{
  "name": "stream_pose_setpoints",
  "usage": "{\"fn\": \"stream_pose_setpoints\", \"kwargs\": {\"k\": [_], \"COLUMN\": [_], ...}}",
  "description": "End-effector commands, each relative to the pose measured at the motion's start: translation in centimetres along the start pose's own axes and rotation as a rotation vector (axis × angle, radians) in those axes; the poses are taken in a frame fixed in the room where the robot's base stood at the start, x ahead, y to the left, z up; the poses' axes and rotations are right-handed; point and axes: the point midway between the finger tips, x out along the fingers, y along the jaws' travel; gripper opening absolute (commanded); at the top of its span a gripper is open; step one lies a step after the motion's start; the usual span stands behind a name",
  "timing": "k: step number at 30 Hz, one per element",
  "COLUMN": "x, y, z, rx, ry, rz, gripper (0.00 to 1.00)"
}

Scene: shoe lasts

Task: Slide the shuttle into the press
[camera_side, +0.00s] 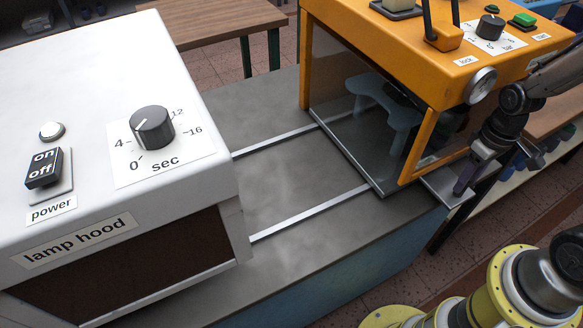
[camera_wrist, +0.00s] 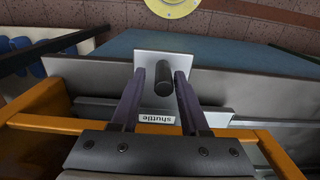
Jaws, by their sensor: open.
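The orange press (camera_side: 426,130) stands at the right of the side view. Inside its dark, see-through front lies a grey plate (camera_side: 350,136), with a blue-grey shaped piece (camera_side: 385,100) above it. A light metal plate (camera_side: 440,184) sticks out at the press's right side. In the wrist view this plate (camera_wrist: 145,61) carries an upright black knob (camera_wrist: 163,78), with a label reading "shuttle" (camera_wrist: 157,119) nearby. My gripper (camera_wrist: 160,84) is open, one finger on each side of the knob.
The white lamp hood (camera_side: 90,130) stands at the left. Two metal rails (camera_side: 312,213) run over the grey bench (camera_side: 270,115) between hood and press; the stretch between them is clear. A wooden table (camera_side: 215,22) stands behind.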

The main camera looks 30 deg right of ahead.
Motion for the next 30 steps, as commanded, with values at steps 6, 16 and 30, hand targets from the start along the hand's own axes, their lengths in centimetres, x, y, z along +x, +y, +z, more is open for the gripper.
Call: {"fn": "stream_pose_setpoints", "kwargs": {"k": [6,16,30], "x": [0.0,-2.3,-7.3], "y": [-0.3,-0.4,-0.4], "z": [0.0,-0.1,-0.1], "rx": [-0.002,0.0,0.0], "ry": [0.0,0.005,0.003], "rz": [0.0,0.001,0.001], "gripper": [0.45,0.45,0.45]}}
